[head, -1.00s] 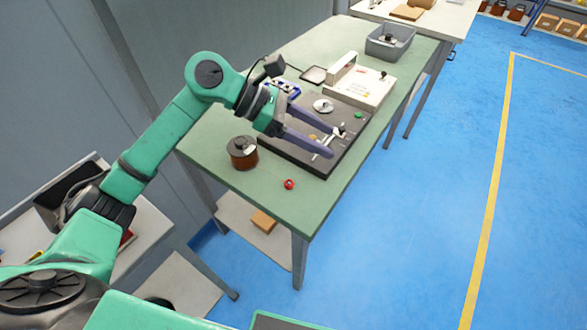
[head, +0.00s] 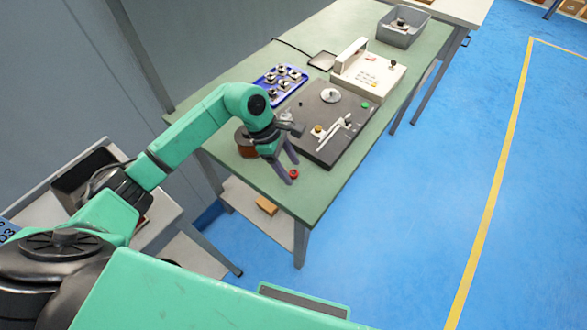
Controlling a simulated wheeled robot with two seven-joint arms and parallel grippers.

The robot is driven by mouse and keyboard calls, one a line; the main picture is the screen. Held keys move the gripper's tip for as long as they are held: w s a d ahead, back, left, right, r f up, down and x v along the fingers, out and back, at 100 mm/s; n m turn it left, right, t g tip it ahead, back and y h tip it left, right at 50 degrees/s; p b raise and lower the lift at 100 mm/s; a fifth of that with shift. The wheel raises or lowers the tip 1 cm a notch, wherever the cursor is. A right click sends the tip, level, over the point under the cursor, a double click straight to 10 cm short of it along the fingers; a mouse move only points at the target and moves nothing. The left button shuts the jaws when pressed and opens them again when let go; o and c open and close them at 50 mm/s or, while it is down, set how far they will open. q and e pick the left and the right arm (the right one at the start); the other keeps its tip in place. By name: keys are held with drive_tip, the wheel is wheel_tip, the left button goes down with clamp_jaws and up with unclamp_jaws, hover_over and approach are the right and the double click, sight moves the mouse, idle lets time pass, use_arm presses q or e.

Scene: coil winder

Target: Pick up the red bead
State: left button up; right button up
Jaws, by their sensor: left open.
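The small red bead (head: 294,174) lies on the green table top (head: 325,190) near its front edge. My left gripper (head: 290,172) points down at the bead with its fingers apart. The bead shows at the fingertips; I cannot tell whether it lies between them or beside them. My right gripper does not show.
A brown spool (head: 246,146) stands close behind my left gripper, partly hidden. A dark winder plate (head: 322,152) lies to the right, with a white box (head: 372,85) behind it. A blue tray (head: 266,84) with several parts and a grey bin (head: 402,35) stand farther back.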

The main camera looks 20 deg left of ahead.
sight(291, 171)
use_arm(q)
drive_tip(key=shift+d+f, duration=0.1)
drive_tip(key=shift+f, duration=0.25)
clamp_jaws()
drive_tip(key=shift+r, duration=0.15)
wheel_tip(291, 171, up, 20)
drive_tip(key=b, duration=0.2)
drive_tip(key=shift+b, duration=0.3)
drive_tip(key=shift+w, duration=0.15)
